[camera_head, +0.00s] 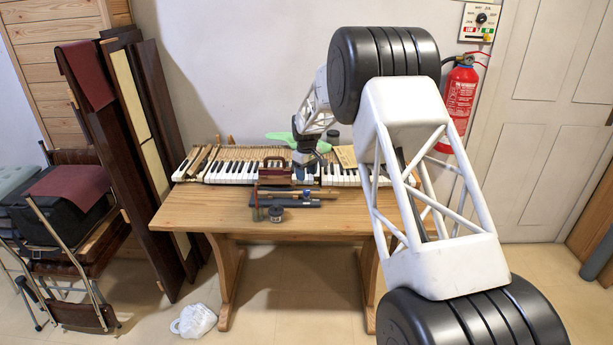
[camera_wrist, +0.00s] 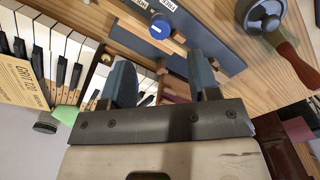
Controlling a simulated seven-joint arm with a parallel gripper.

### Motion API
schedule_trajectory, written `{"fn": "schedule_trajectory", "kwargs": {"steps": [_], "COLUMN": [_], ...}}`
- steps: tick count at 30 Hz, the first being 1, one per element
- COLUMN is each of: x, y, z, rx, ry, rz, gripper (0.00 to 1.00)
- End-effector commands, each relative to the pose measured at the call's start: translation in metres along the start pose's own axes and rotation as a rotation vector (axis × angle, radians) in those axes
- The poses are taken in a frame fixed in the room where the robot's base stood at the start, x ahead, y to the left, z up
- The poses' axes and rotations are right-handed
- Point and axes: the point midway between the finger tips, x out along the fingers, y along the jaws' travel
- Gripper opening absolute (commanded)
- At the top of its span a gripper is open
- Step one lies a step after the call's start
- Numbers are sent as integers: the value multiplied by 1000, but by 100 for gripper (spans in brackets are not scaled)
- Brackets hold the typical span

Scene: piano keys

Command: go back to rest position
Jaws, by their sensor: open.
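My gripper (camera_head: 304,158) is over the middle of the wooden table, just above the piano keys (camera_head: 232,172). In the wrist view my gripper (camera_wrist: 165,75) shows two blue-grey fingers set well apart, with no object clearly held between them. The white and black keys (camera_wrist: 50,42) show at the upper left of that view. Part of the keyboard is hidden behind my gripper and arm in the head view.
The wooden table (camera_head: 185,215) bears tools and a small dark jar (camera_head: 276,213) at its front. A book (camera_wrist: 22,80) lies by the keys. Dark panels (camera_head: 130,150) and stacked chairs stand left. A fire extinguisher (camera_head: 460,100) hangs right. A white bag (camera_head: 194,321) lies on the floor.

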Motion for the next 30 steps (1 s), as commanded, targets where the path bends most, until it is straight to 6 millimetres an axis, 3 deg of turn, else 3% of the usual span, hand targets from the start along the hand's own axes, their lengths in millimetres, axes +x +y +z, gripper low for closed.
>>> {"fn": "schedule_trajectory", "kwargs": {"steps": [8,14,20,30], "x": [-1,-14,-47,-114], "y": [0,-2,-9,-31], "z": [1,11,38,107], "rx": [1,17,56,151], "ry": [1,5,16,38], "rz": [1,4,11,26], "gripper": [55,55,55,55]}}
